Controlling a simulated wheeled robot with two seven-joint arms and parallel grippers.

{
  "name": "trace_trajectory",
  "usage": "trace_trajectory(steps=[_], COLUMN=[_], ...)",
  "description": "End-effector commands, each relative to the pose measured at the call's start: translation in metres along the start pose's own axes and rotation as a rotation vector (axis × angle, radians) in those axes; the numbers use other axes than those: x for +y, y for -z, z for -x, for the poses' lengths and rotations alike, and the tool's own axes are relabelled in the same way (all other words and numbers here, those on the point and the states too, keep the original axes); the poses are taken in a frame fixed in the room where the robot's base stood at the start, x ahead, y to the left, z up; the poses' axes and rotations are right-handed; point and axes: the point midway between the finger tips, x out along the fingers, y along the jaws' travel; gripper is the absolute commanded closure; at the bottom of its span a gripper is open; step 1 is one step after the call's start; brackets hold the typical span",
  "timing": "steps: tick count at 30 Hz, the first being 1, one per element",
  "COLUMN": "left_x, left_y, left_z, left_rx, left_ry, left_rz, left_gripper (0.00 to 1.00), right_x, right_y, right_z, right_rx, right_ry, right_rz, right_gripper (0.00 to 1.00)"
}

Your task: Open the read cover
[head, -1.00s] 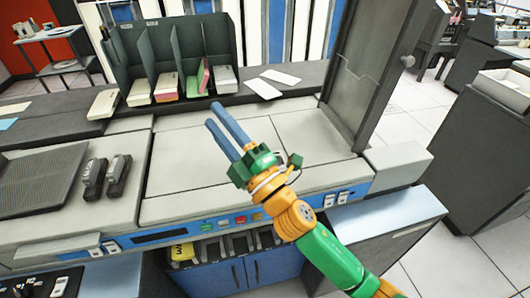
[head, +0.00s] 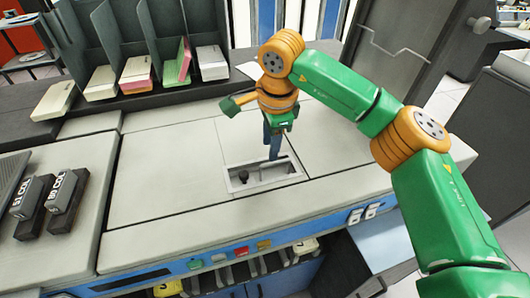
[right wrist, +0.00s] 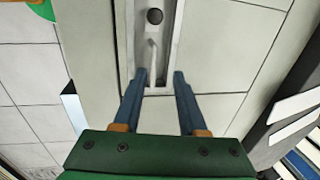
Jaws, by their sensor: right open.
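The machine's pale flat top has a panel (head: 238,135) with a recessed slot (head: 232,181) near its front edge. The slot holds a dark round knob (head: 243,176) and a thin light bar; the knob (right wrist: 155,16) and the bar (right wrist: 153,52) also show in the right wrist view. Which panel is the read cover is not marked. My right gripper (head: 273,155) points down over the slot's back edge. In the right wrist view its blue fingers (right wrist: 158,78) are apart, with the bar's near end between them and nothing gripped. My left gripper is not in view.
A tall dark panel (head: 395,65) stands upright at the back right. A dark rack (head: 140,35) with card stacks stands at the back left. Two black stamp-like blocks (head: 50,205) lie at the left. Coloured buttons (head: 241,251) line the front edge.

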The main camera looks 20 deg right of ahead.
Motion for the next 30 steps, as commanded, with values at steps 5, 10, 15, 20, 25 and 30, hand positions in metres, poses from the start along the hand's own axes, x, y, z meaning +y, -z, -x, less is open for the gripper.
trace_trajectory(steps=[5, 10, 15, 20, 25, 30], left_x=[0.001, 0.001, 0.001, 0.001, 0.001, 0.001], left_y=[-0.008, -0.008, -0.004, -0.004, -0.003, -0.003], left_z=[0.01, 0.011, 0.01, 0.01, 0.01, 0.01], left_rx=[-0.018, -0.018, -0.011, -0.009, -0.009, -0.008], left_ry=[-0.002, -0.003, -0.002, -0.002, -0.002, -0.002], left_rz=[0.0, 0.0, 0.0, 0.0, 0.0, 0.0], left_gripper=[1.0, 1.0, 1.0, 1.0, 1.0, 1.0], right_x=[0.0, 0.0, 0.0, 0.0, 0.0, 0.001], right_y=[0.0, -0.001, -0.001, -0.001, -0.001, -0.001], right_z=[-0.032, -0.047, -0.048, -0.047, -0.048, -0.048], right_rx=[-0.002, -0.002, -0.003, -0.004, -0.004, -0.004], right_ry=[-0.003, -0.001, 0.0, 0.0, -0.001, -0.002], right_rz=[-0.001, 0.0, 0.001, 0.001, 0.001, 0.001], right_gripper=[0.59, 0.59, 0.59, 0.97, 1.0, 1.0])
